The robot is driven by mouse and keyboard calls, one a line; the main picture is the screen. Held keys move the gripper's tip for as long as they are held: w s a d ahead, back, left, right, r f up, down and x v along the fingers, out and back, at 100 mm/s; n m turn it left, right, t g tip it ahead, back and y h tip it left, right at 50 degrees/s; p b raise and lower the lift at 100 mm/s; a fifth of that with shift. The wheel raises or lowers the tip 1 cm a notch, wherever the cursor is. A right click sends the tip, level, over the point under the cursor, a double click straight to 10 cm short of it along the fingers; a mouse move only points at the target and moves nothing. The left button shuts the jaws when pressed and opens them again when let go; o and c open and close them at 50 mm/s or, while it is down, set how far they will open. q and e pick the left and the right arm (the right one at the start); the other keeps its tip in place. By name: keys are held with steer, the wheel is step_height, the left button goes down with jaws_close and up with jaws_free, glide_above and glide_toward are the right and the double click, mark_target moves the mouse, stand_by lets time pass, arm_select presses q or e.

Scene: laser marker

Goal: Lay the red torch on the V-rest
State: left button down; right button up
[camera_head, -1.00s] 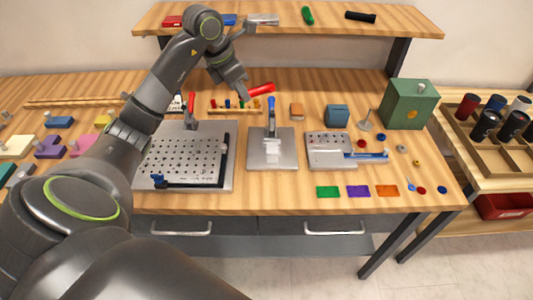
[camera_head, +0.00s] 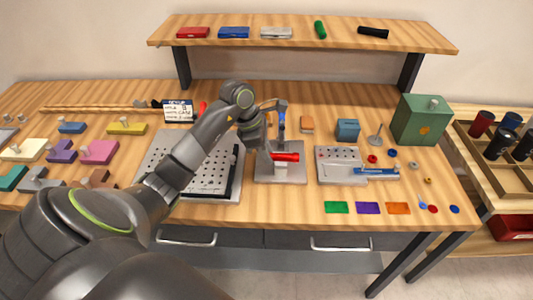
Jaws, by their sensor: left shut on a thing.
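The red torch (camera_head: 286,156) is a short red cylinder lying about level, pointing right. My left gripper (camera_head: 268,152) is shut on its left end and holds it over the middle of a small steel plate (camera_head: 291,176). A pale block (camera_head: 281,166), seemingly the V-rest, shows on that plate just below the torch; the torch hides its top. I cannot tell whether torch and block touch. A clamp with a blue handle (camera_head: 282,118) stands upright at the back of the plate. My right gripper is not in view.
A perforated plate (camera_head: 215,180) lies left, partly behind my left arm. A holed plate with a blue-handled tool (camera_head: 376,171) lies right. A green box (camera_head: 420,122) stands at the right edge. Coloured cards (camera_head: 367,208) lie in front. A raised shelf (camera_head: 300,42) spans the back.

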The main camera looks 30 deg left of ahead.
arm_select(q)
steer(key=shift+f, duration=1.05)
steer(key=c, duration=1.3)
jaws_free()
steer(key=shift+r, duration=0.4)
steer(key=b+v, duration=0.2)
steer(key=v, duration=0.9)
steer(key=shift+a+r+b, duration=0.2)
steer(key=shift+r+b, duration=0.1)
steer(key=shift+b, duration=0.05)
